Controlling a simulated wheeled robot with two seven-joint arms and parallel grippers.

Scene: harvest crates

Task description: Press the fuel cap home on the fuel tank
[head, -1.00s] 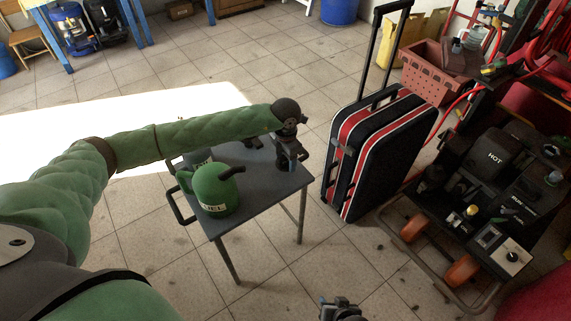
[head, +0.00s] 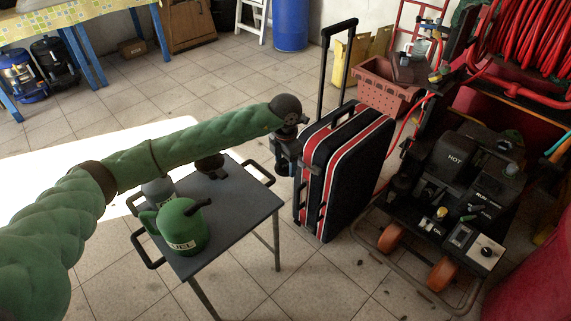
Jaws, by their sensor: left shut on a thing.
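My left gripper (head: 287,168) hangs pointing down just past the right edge of the grey table, close to the left side of the suitcase. It is shut on a small dark thing, apparently the fuel cap, which barely shows against the dark jaws. The black machine (head: 455,155) marked HOT stands at the right, well apart from the gripper. A small yellow fitting (head: 441,212) shows on its lower deck. I cannot tell for certain which part of it is the fuel tank. My right gripper is out of view.
A green fuel can (head: 181,228) and a grey can (head: 158,189) stand on the grey table (head: 232,215). A striped suitcase (head: 345,165) with its handle up stands between table and machine. A red crate (head: 385,97) is behind. Tiled floor lies free in front.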

